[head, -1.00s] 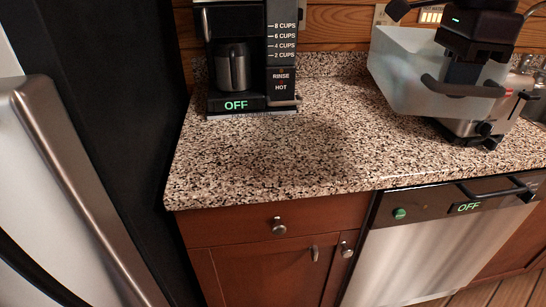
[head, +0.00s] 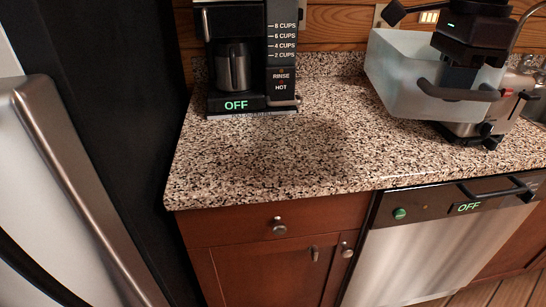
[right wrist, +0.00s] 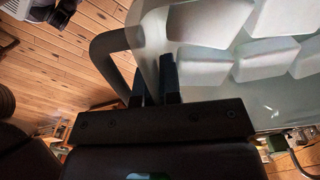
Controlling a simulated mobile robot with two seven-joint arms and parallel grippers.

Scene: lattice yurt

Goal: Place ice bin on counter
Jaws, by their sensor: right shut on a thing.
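The ice bin (head: 391,77) is a translucent whitish tub with a dark curved handle, at the upper right of the head view. My right gripper (head: 458,84) is shut on its near wall by the handle. The bin is over the back right of the counter (head: 270,150), and whether its base touches anything is unclear. In the right wrist view the fingers of my right gripper (right wrist: 157,85) pinch the bin's wall, and pale ice blocks (right wrist: 250,50) show inside the bin. My left gripper is not in view.
A coffee maker (head: 236,65) stands at the back left of the counter. A toaster-like metal appliance (head: 470,130) is partly hidden under and behind the bin. The counter's middle and front are clear. A dishwasher (head: 435,245) is below right; a fridge (head: 70,190) is at left.

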